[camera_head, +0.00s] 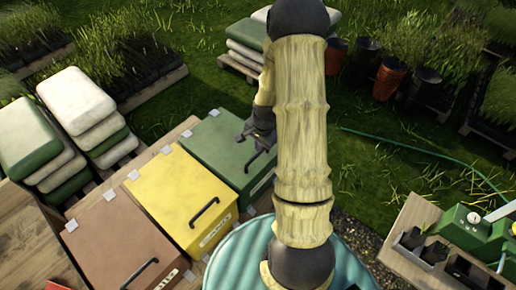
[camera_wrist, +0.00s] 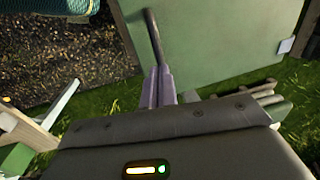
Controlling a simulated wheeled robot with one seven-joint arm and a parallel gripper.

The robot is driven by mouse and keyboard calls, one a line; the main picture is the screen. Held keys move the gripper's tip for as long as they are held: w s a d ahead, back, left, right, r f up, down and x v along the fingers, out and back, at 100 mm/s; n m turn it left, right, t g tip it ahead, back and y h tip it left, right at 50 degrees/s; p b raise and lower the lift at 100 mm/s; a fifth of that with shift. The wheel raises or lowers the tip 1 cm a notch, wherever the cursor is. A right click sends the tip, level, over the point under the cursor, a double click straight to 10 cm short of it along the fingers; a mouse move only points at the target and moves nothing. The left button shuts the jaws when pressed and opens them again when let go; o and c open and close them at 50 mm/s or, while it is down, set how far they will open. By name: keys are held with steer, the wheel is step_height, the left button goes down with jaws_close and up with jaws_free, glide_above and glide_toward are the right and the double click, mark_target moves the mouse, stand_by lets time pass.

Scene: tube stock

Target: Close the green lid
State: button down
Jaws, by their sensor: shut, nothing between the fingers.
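The green lid (camera_head: 215,145) tops the green box in the row of bins, with its hinge plates at the far edge. It looks flat or nearly flat; I cannot tell whether it is flush. Its dark bar handle (camera_head: 254,160) is near the front edge. In the wrist view the lid (camera_wrist: 215,40) fills the upper right, with the handle (camera_wrist: 153,35) beside my fingertips. My gripper (camera_wrist: 161,80) is shut and empty, its tips at or very near the handle's end. In the head view my gripper (camera_head: 250,135) is over the lid, and my arm hides its right part.
A yellow-lidded box (camera_head: 180,190) and a brown-lidded box (camera_head: 120,240) stand to the left, both closed. A teal ridged surface (camera_head: 235,265) lies in front. Stacked sacks (camera_head: 75,100) are at the left. A bench with a green machine (camera_head: 465,230) is at the right. Grass lies behind.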

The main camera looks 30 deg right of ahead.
mark_target(257, 155)
steer(key=shift+w+f+p, duration=0.15)
steer(key=shift+f+p, duration=0.2)
steer(key=shift+f, duration=0.65)
steer(key=shift+w+f+p, duration=0.1)
steer(key=shift+f+p, duration=0.25)
steer(key=shift+f, duration=0.65)
